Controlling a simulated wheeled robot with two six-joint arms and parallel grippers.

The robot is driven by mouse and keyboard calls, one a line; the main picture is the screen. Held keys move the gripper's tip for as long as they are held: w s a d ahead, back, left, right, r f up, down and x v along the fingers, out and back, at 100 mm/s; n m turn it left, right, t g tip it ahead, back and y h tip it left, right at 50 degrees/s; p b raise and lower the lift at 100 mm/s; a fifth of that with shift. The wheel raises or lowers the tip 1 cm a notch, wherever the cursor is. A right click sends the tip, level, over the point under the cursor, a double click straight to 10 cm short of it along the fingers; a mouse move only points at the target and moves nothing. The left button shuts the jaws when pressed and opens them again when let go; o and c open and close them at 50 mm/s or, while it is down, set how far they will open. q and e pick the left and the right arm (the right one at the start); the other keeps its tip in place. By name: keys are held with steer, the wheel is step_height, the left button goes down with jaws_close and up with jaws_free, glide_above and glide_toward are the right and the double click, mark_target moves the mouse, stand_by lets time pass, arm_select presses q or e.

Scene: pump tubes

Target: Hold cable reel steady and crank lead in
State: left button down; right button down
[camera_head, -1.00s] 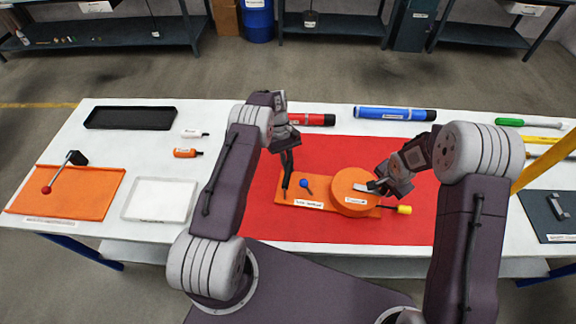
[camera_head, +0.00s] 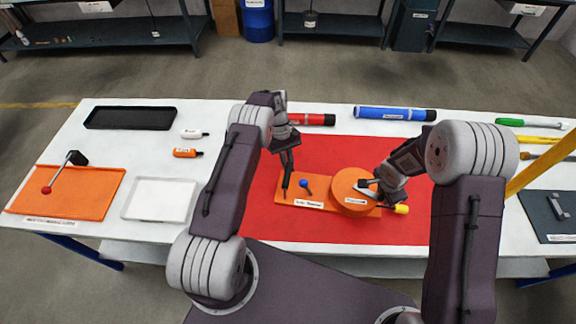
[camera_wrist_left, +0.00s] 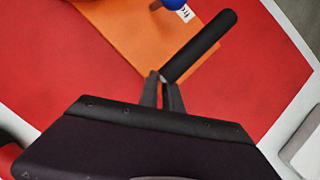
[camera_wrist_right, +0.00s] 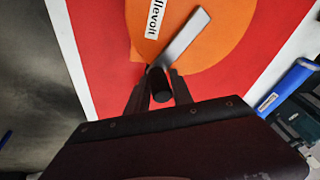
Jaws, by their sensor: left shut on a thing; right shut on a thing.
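The cable reel is a round orange drum (camera_head: 351,196) on an orange base plate (camera_head: 312,201), which lies on the red mat (camera_head: 270,225). A black handle (camera_head: 287,175) stands at the plate's left end. My left gripper (camera_head: 286,150) is shut on this handle, which also shows in the left wrist view (camera_wrist_left: 205,42). A silver crank arm (camera_wrist_right: 182,36) lies over the drum's top. My right gripper (camera_wrist_right: 160,80) is shut on the crank's black knob (camera_wrist_right: 161,90). A yellow-tipped lead (camera_head: 401,209) sticks out at the plate's right end.
A blue ball knob (camera_head: 306,183) sits on the plate between handle and drum. Red (camera_head: 318,120) and blue (camera_head: 394,114) tubes lie behind the mat. An orange tray (camera_head: 90,200), white tray (camera_head: 158,205) and black tray (camera_head: 130,117) are at left.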

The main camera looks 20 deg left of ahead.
steer(key=shift+a, duration=0.2)
steer(key=shift+s+a+m, duration=0.15)
steer(key=shift+s+m, duration=0.35)
steer(key=shift+m, duration=0.2)
steer(key=shift+w+r, duration=0.2)
steer(key=c, duration=0.8)
jaws_free()
steer(key=shift+c, duration=0.2)
steer(key=shift+s, duration=0.1)
steer(key=v, duration=0.7)
